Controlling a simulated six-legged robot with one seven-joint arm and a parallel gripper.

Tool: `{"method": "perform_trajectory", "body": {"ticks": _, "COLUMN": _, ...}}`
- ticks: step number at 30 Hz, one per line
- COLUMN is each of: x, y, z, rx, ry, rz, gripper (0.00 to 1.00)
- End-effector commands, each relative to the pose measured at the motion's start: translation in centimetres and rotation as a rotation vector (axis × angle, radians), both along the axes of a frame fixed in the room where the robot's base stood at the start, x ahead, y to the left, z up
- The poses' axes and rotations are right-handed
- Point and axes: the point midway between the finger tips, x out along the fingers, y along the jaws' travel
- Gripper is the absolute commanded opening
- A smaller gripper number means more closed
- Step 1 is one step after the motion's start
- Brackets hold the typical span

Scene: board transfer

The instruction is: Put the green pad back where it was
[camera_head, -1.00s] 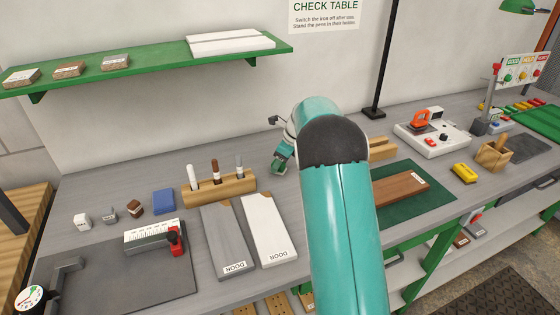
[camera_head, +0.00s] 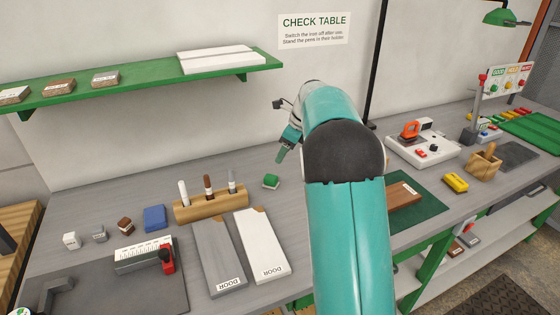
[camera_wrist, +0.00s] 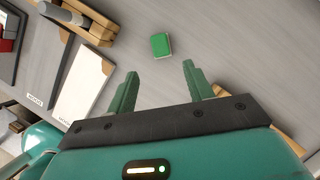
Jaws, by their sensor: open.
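The green pad (camera_head: 271,181) lies on the grey table, behind the white board and to the right of the wooden pen holder. It also shows in the wrist view (camera_wrist: 160,45), flat on the table and beyond my fingertips. My gripper (camera_head: 286,150) is raised above the table, up and to the right of the pad in the head view. In the wrist view my gripper (camera_wrist: 157,75) has its two green fingers spread wide with nothing between them. The pad is apart from both fingers.
The pen holder (camera_head: 210,202) with several pens stands left of the pad. A blue block (camera_head: 155,217) and small blocks lie further left. The grey board (camera_head: 218,255) and white board (camera_head: 262,245) lie in front. A brown board (camera_head: 403,193) rests on a green mat at right.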

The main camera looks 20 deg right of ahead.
Motion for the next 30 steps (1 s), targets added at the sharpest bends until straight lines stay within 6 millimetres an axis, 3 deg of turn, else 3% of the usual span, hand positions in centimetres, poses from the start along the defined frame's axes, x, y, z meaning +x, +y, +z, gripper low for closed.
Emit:
{"method": "perform_trajectory", "body": {"ticks": 5, "x": -1.2, "y": 0.8, "z": 1.9, "rx": -0.027, "ry": -0.028, "rz": 0.070, "gripper": 0.52}}
{"method": "perform_trajectory", "body": {"ticks": 8, "x": -3.3, "y": 2.5, "z": 3.9, "rx": -0.078, "ry": -0.073, "rz": 0.198, "gripper": 0.52}}
{"method": "perform_trajectory", "body": {"ticks": 12, "x": -7.7, "y": 5.6, "z": 6.9, "rx": -0.186, "ry": -0.156, "rz": 0.453, "gripper": 0.52}}
{"method": "perform_trajectory", "body": {"ticks": 18, "x": -14.7, "y": 9.9, "z": 9.5, "rx": -0.356, "ry": -0.264, "rz": 0.839, "gripper": 0.52}}
{"method": "perform_trajectory", "body": {"ticks": 24, "x": -22.1, "y": 13.4, "z": 10.3, "rx": -0.545, "ry": -0.353, "rz": 1.239, "gripper": 0.52}}
{"method": "perform_trajectory", "body": {"ticks": 30, "x": -29.4, "y": 16.1, "z": 9.1, "rx": -0.754, "ry": -0.416, "rz": 1.648, "gripper": 0.52}}
